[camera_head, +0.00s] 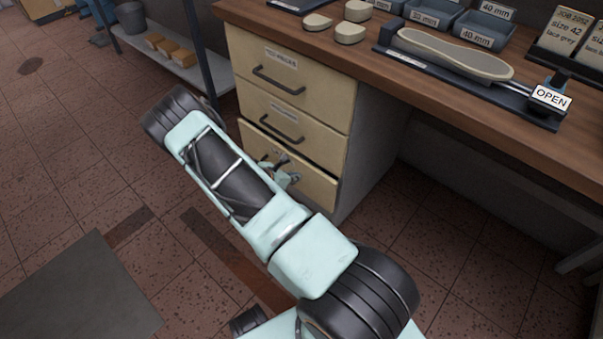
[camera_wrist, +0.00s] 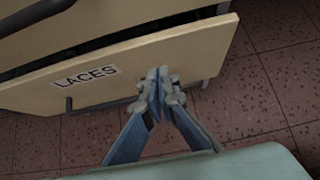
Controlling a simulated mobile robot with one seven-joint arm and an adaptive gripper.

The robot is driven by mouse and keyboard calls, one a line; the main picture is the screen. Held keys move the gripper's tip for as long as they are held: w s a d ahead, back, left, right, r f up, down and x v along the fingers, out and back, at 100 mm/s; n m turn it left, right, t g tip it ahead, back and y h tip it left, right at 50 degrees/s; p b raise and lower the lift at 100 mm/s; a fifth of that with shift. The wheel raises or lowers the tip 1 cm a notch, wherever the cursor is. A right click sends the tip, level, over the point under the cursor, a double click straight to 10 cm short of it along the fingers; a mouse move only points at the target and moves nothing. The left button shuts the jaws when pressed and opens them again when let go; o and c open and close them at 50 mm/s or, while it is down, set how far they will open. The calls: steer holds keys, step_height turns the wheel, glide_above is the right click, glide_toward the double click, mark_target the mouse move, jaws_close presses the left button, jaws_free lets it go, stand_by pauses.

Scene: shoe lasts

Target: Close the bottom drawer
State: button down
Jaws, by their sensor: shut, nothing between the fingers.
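The bottom drawer (camera_head: 312,182) is the lowest of three cream drawers under the workbench. It stands slightly open, with a dark gap along its top edge. In the wrist view its front (camera_wrist: 205,62) carries a "LACES" label and a dark bar handle, partly hidden behind my gripper. My gripper (camera_wrist: 158,75) is shut and empty, its fingertips at the drawer front to the right of the label. I cannot tell whether they touch it. In the head view my gripper (camera_head: 291,178) is in front of the drawer, and my arm hides the drawer's left part.
The middle drawer (camera_head: 300,122) and top drawer (camera_head: 300,75) look shut, with bar handles protruding. The wooden bench top (camera_head: 385,75) overhangs them and carries a shoe-shaped piece (camera_head: 455,54) and trays. A low shelf (camera_head: 180,65) stands at the left. The tiled floor in front is mostly clear.

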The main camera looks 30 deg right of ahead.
steer(key=p+v, duration=0.2)
steer(key=v, duration=0.7)
steer(key=t+h+b, duration=0.3)
steer(key=h+b, duration=0.5)
glide_toward(332, 184)
steer(key=b+x, duration=0.3)
steer(key=x, duration=0.2)
steer(key=shift+w+d, duration=0.1)
steer(key=shift+d, duration=0.2)
steer(key=shift+w+d+r, duration=0.1)
steer(key=shift+w+d, duration=0.15)
steer(key=shift+d, duration=0.3)
